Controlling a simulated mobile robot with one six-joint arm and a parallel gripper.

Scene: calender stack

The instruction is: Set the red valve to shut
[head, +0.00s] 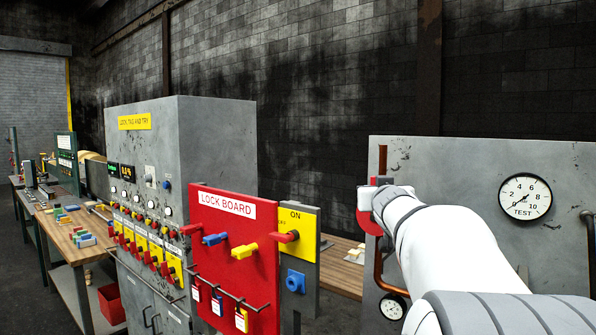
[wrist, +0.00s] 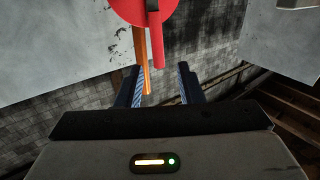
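The red valve (wrist: 143,12) shows at the top of the wrist view as a red round body with a red lever (wrist: 158,50) pointing down the picture. A dark piece lies across its face. My gripper (wrist: 159,84) is open, with its two blue-striped fingers apart. The lever's end lies just ahead of the gap between the fingertips, and I see no contact. In the head view, a red part (head: 366,212) shows beside the end of my arm against the grey panel. My arm hides the rest of the valve and the gripper's fingers there.
A copper pipe (wrist: 145,78) runs near the fingers. The grey panel (head: 466,160) carries a TEST gauge (head: 525,197) and a smaller gauge (head: 392,307). A red lock board (head: 228,240) and a grey cabinet (head: 215,135) stand to the left.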

